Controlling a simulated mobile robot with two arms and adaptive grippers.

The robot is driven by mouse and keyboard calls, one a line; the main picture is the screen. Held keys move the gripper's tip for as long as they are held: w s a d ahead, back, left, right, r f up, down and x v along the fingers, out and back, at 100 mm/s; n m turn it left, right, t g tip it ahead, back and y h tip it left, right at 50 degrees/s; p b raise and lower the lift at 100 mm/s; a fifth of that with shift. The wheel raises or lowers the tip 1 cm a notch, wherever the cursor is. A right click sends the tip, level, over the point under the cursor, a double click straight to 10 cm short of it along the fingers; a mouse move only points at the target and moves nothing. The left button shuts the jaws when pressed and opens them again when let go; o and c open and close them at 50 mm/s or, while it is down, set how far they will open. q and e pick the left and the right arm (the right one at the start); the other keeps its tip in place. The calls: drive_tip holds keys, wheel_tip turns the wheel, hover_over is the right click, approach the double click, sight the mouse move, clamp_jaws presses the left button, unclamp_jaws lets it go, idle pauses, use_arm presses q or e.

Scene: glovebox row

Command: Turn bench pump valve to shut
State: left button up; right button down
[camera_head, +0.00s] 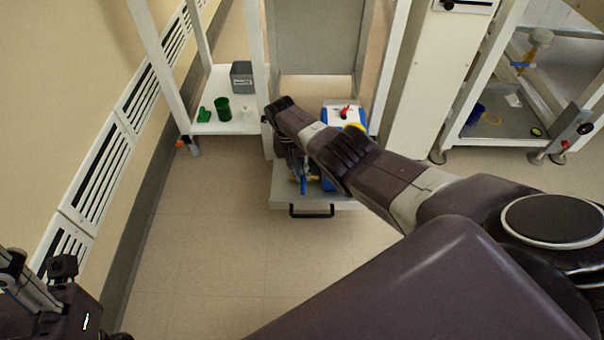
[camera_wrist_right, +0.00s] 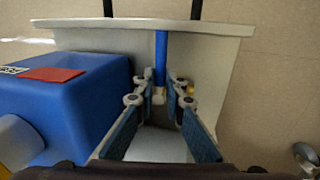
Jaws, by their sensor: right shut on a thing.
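The valve's blue lever (camera_head: 303,185) shows at the front of a low white platform, just past my right gripper (camera_head: 298,172). In the right wrist view the lever (camera_wrist_right: 161,58) runs straight away from the fingertips, its pale near end between them. My right gripper (camera_wrist_right: 160,98) is shut on this lever. A small yellow part (camera_wrist_right: 190,88) sits just right of the fingertips. The blue pump housing (camera_wrist_right: 75,95) stands close to the left of the fingers. My arm hides much of the valve in the head view. Part of my left gripper (camera_head: 40,280) shows at the lower left; its jaws are unclear.
The white platform (camera_head: 283,195) has a black front handle (camera_head: 311,212). A shelf (camera_head: 216,127) at left holds a green cup (camera_head: 223,109) and a grey box (camera_head: 242,76). White frame posts stand beside the platform. The floor in front is clear.

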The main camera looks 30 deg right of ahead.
drive_tip(key=shift+w, duration=0.1)
drive_tip(key=c, duration=2)
unclamp_jaws()
drive_tip(key=shift+r, duration=0.15)
drive_tip(key=r, duration=0.4)
drive_tip(key=a+r, duration=0.1)
drive_tip(key=r, duration=0.2)
drive_tip(key=w+a+r, duration=0.1)
drive_tip(key=r, duration=0.3)
drive_tip(key=shift+w+r, duration=0.1)
drive_tip(key=shift+r, duration=0.2)
